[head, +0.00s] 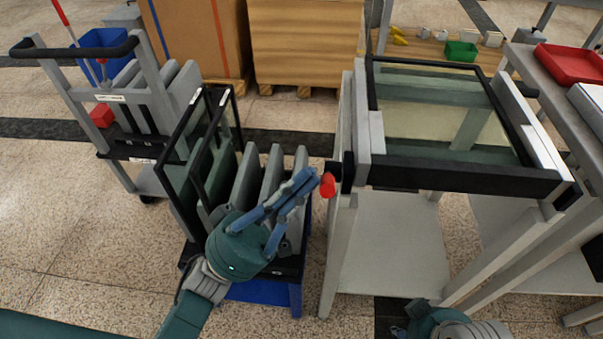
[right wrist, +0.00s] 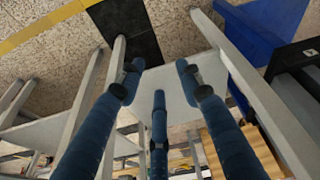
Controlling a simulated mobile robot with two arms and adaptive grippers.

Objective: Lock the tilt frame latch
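The tilt frame (head: 455,176) stands at the right in the head view, with a dark front rail around a glass pane. Its latch has a red knob (head: 328,186) on a black block at the frame's near left corner. My left gripper (head: 306,183) is just left of the knob, its blue fingertips close to it. I cannot tell whether they touch it, or whether the fingers are closed. My right gripper (right wrist: 158,85) is low at the bottom of the head view. In the right wrist view its fingers are spread and empty.
A rack (head: 292,268) with glass panes and grey slats stands under my left arm. A grey cart (head: 158,178) with a blue bin (head: 100,46) is at the left. A bench with a red tray (head: 570,62) is at the right. Open floor (head: 75,240) lies at the left.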

